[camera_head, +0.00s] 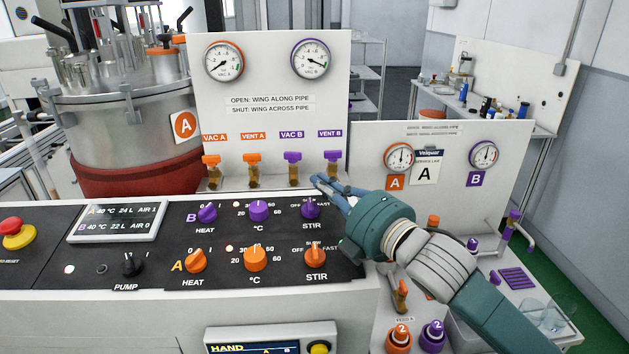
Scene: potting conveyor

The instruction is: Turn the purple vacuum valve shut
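The purple VAC B valve (292,157) stands on a brass stem below its label on the white upright panel. Its wing looks like the neighbouring ones, but its exact angle is too small to tell. The purple VENT B valve (333,156) is just to its right. My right gripper (319,180) comes in from the lower right. Its fingertips point up-left, below and right of the VAC B valve and just below the VENT B valve in the picture. I see nothing held, and the gap between its fingers is unclear. My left gripper is not in view.
Orange VAC A (211,160) and VENT A (252,159) valves are to the left. The purple STIR knob (311,208) on the black control panel (137,285) is close below my fingertips. The purple-ringed gauge (310,60) is above. A steel vessel (125,130) stands at left.

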